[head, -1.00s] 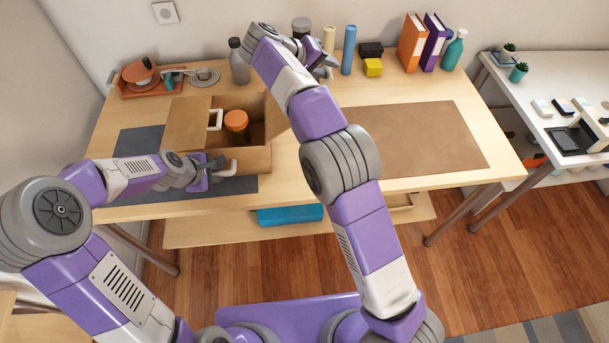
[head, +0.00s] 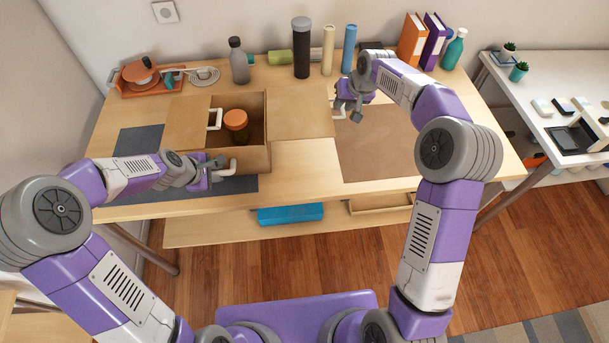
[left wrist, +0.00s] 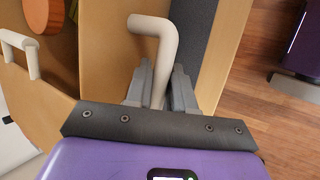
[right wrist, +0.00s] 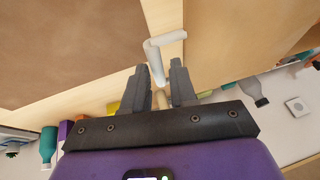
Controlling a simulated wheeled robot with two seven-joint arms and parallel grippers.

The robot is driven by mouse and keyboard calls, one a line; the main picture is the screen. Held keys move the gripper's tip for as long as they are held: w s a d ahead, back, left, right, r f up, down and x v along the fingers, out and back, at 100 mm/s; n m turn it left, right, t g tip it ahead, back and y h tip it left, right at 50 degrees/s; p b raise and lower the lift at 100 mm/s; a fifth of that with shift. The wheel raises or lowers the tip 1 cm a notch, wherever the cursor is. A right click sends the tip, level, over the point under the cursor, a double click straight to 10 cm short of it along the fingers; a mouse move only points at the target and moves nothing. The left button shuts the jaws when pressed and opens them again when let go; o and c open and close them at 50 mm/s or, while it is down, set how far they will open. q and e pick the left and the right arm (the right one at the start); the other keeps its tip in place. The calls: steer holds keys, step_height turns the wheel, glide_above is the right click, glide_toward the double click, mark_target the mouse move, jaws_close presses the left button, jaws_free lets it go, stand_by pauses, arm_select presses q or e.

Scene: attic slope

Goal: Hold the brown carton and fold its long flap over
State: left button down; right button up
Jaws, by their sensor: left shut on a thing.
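The brown carton (head: 256,160) stands open on the table, with a jar with an orange lid (head: 236,120) inside. Its left flap (head: 187,124) is spread out to the left and has a white handle (head: 215,119). Its wide right flap (head: 300,112) is spread out to the right, with a white handle (head: 339,115) at its outer edge. My left gripper (head: 217,170) is shut on the carton's front handle (left wrist: 157,38). My right gripper (head: 346,110) is open beside the right flap's handle, which shows at its fingertips in the right wrist view (right wrist: 153,52).
A dark tall bottle (head: 301,48), a grey bottle (head: 239,62) and rolled tubes (head: 348,50) stand along the back. A brown mat (head: 385,150) lies right of the carton. Binders (head: 411,42) stand at the back right. The table's front strip is clear.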

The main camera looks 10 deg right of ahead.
steer(key=v, duration=1.2)
steer(key=shift+s+a+f+m+g+y, duration=0.35)
steer(key=shift+s+a+f+g+y, duration=0.5)
steer(key=shift+s+a+f, duration=2)
steer(key=shift+s+a+f+m+g+y, duration=0.4)
steer(key=shift+s+a+f+g+y, duration=0.75)
steer(key=shift+a+f, duration=1.85)
steer(key=shift+s+a+f+m+g+y, duration=0.55)
steer(key=shift+s+a+f, duration=1.65)
steer(key=shift+f, duration=1.75)
steer(key=shift+s+d, duration=0.25)
steer(key=shift+d, duration=0.1)
steer(key=w+d+r+n+t+h, duration=0.1)
steer(key=w+d+r, duration=0.25)
steer(key=r, duration=0.35)
steer(key=w+d+r+n+t+h, duration=0.1)
steer(key=w+d+r, duration=0.1)
steer(key=w+r, duration=0.35)
steer(key=w+d+r+t+h, duration=0.35)
steer(key=d+r, duration=0.25)
steer(key=d, duration=0.4)
steer(key=x, duration=1.1)
steer(key=shift+w+a, duration=0.15)
steer(key=shift+w, duration=0.05)
